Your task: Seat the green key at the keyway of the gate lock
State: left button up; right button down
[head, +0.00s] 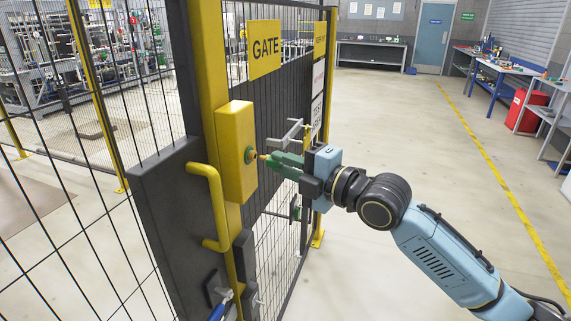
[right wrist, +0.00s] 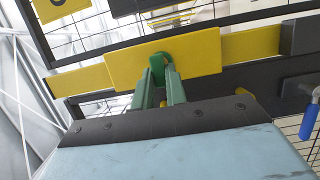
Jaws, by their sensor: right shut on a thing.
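The gate lock is a yellow box (head: 236,150) on the gate's post, with a small round keyway (head: 250,155) on its face. My right gripper (head: 280,161) is shut on the green key, in front of the lock. A short brass-coloured tip reaches from the grip to the keyway in the head view; I cannot tell how deep it sits. In the right wrist view the green key (right wrist: 157,68) shows between the two green fingers (right wrist: 160,88), over the yellow lock box (right wrist: 205,52). The key's tip is hidden there. My left gripper is out of view.
A yellow handle (head: 213,205) stands out below and left of the lock. A blue-gripped lever (head: 220,308) is low on the gate.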

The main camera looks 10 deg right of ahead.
jog(key=shift+w+a, duration=0.6)
jog(key=shift+a, duration=0.25)
jog(key=c, duration=1.3)
grip_release()
jog(key=shift+c, duration=0.2)
jog(key=b+v, duration=0.3)
jog(key=v, duration=1)
jog(key=shift+s, duration=0.2)
jog(key=shift+d, duration=0.1)
